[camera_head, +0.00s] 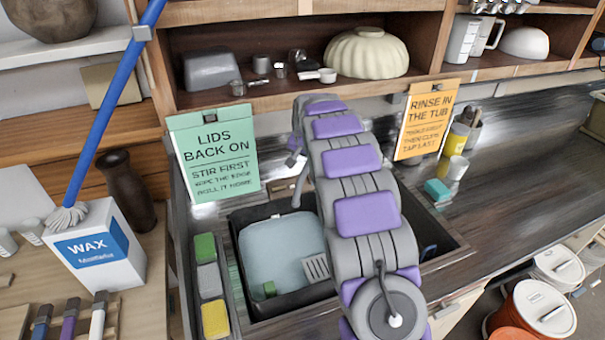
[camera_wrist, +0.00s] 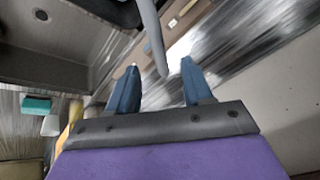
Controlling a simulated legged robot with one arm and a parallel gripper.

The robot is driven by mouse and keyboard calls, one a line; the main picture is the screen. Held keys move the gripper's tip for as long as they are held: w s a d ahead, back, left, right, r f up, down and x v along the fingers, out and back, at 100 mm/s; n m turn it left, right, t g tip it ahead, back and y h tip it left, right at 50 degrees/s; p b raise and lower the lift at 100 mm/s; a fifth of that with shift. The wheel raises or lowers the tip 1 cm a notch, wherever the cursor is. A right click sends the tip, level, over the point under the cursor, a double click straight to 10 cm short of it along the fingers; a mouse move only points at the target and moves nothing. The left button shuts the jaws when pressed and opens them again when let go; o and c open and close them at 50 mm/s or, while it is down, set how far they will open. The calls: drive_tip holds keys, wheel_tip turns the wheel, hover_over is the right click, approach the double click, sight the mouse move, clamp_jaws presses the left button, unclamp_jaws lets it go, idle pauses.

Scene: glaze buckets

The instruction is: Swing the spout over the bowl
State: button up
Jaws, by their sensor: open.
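The grey spout (camera_head: 301,186) is a thin curved tube, partly hidden behind my arm, at the back of the dark sink (camera_head: 248,216). A pale blue-grey tub (camera_head: 275,240) sits in the sink; my arm hides the sink's middle. In the wrist view, a grey tube that looks like the spout (camera_wrist: 152,38) comes down from the top edge. Its end lies between the blue fingertips of my gripper (camera_wrist: 160,68). The fingers are apart, with gaps on both sides of the tube. I cannot tell its depth between them. My gripper is hidden in the head view.
Two sign cards, green (camera_head: 214,150) and orange (camera_head: 426,120), stand behind the sink. Sponges (camera_head: 213,313) line its left edge. A teal block (camera_head: 437,190) and yellow cup (camera_head: 457,142) stand to the right. A cream fluted bowl (camera_head: 366,53) is on the shelf. The right counter is mostly clear.

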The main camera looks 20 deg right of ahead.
sight(304, 173)
drive_tip(key=x, duration=0.5)
drive_tip(key=d+x, duration=0.1)
drive_tip(key=x, duration=0.2)
drive_tip(key=shift+w+f+b, duration=0.1)
drive_tip(key=shift+f+b, duration=0.1)
drive_tip(key=shift+b, duration=0.15)
drive_tip(key=shift+f, duration=0.25)
drive_tip(key=shift+w+a+f, duration=0.15)
drive_tip(key=shift+a, duration=0.2)
drive_tip(key=shift+c, duration=0.4)
drive_tip(key=shift+d, duration=0.3)
drive_tip(key=c, duration=0.6)
drive_tip(key=shift+a, duration=0.1)
clamp_jaws()
